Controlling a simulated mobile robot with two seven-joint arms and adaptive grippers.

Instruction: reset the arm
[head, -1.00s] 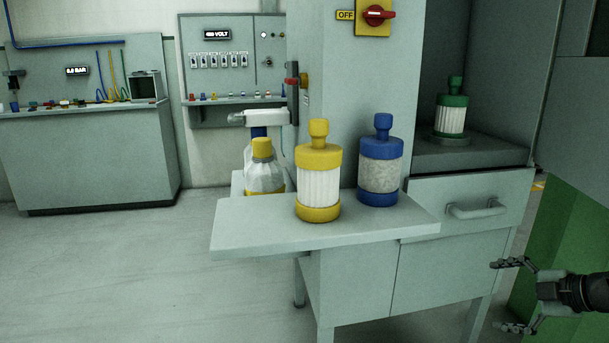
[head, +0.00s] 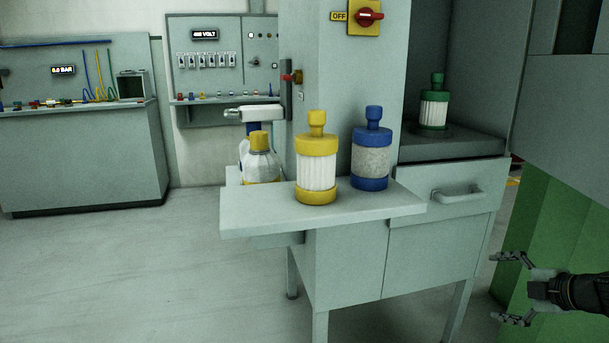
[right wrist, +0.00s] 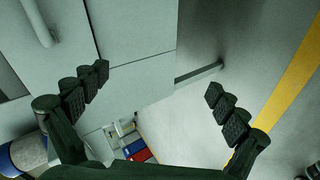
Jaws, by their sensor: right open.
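My right gripper (head: 512,289) is open and empty at the lower right of the head view, with its fingers pointing left. It is in front of the green panel and apart from the cabinet. In the right wrist view its two dark fingers (right wrist: 158,90) are spread wide with nothing between them; the grey cabinet front and the floor lie beyond. My left gripper is not in view.
A grey shelf (head: 260,221) carries a yellow-capped canister (head: 317,170) and a blue-capped canister (head: 371,158). A green-capped canister (head: 434,108) stands in the cabinet opening above a drawer handle (head: 458,194). A green panel (head: 560,240) is behind my gripper. Floor at left is clear.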

